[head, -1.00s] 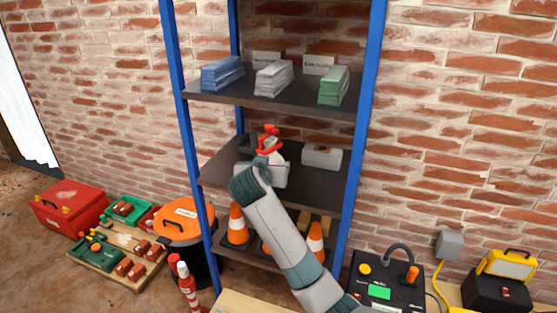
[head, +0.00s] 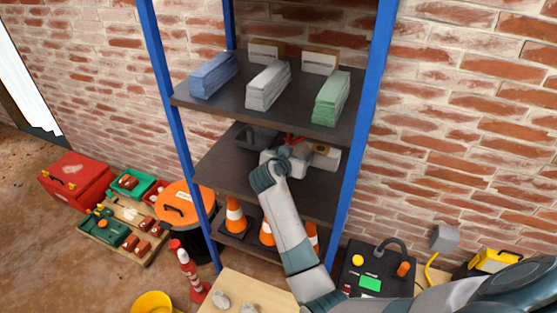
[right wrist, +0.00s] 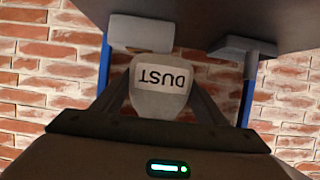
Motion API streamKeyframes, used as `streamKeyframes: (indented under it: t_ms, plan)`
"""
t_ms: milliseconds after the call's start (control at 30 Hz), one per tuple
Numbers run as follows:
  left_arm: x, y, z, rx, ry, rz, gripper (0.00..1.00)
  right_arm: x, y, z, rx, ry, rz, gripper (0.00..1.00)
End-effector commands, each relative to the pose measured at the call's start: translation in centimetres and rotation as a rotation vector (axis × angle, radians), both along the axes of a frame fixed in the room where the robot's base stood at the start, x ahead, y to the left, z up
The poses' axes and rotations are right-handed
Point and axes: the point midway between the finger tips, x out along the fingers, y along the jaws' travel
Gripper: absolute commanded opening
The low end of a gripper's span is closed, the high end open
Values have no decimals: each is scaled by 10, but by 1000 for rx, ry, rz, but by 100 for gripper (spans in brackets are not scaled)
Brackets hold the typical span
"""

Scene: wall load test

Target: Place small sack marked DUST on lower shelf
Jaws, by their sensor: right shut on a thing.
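My right gripper (head: 292,153) is shut on the small pale sack (right wrist: 160,90). In the head view, the gripper reaches over the middle shelf (head: 225,170), below the shelf with the bundles. The gripper mostly hides the sack there, and I cannot tell whether it touches the shelf. A small red part shows at the gripper's far side. My left gripper is not in view.
On the middle shelf, a dark grey bin (head: 257,138) stands left of the gripper and a pale block (head: 326,157) right of it. Coloured bundles (head: 268,85) lie on the shelf above. Traffic cones (head: 235,217) stand below. Blue posts (head: 365,115) flank the shelves.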

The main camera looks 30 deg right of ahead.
Motion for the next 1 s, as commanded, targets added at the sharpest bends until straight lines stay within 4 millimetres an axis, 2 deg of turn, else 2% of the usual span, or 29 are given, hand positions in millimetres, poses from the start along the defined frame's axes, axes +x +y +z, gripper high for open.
streamKeyframes:
  t_ms: [100,467,800,1000]
  plan:
    - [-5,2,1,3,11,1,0,0,0,1,-1,-2,0,31]
    - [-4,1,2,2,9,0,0,0,0,-2,-1,-2,-1,31]
    - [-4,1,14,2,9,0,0,0,0,-44,-3,2,0,31]
    - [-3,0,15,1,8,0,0,0,0,-57,-1,-3,-1,31]
